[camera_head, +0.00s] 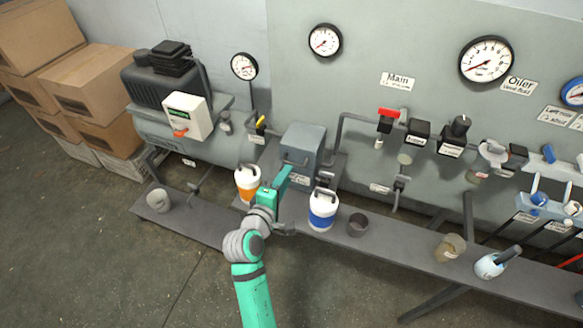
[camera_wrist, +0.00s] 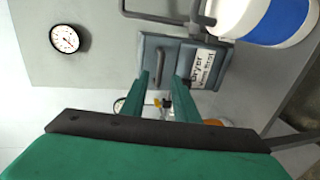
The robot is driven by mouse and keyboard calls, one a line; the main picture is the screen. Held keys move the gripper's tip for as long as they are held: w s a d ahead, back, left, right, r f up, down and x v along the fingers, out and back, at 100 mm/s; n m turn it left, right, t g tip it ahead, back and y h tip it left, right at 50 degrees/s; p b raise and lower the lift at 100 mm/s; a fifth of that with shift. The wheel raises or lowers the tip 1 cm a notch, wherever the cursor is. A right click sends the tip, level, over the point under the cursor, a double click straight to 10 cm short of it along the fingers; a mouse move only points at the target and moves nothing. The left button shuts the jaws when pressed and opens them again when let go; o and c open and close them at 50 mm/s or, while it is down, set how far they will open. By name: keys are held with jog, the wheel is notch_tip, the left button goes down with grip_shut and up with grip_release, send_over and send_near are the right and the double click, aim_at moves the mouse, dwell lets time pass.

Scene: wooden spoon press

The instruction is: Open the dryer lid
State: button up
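The dryer (camera_head: 304,142) is a grey-blue box on the wall pipework, behind my gripper in the head view. In the wrist view the dryer (camera_wrist: 212,68) shows its label and a grey bar handle (camera_wrist: 160,64). Its lid looks shut. My gripper (camera_head: 281,174) is at the dryer's lower front in the head view. In the wrist view my gripper (camera_wrist: 164,76) has its two green fingers apart, with the handle showing between and just beyond the tips. I cannot tell whether the fingers touch the dryer. Nothing is held.
A white canister with an orange band (camera_head: 247,182) stands left of my gripper, and one with a blue band (camera_head: 322,209) stands close on its right. Both are on a long grey bench (camera_head: 400,248). A dark cup (camera_head: 357,225) stands farther right.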

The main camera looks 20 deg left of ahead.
aim_at(301, 149)
jog(key=x, duration=0.5)
jog(key=shift+w+f, duration=0.15)
jog(key=shift+w, duration=0.2)
jog(key=shift+d, duration=0.1)
grip_shut()
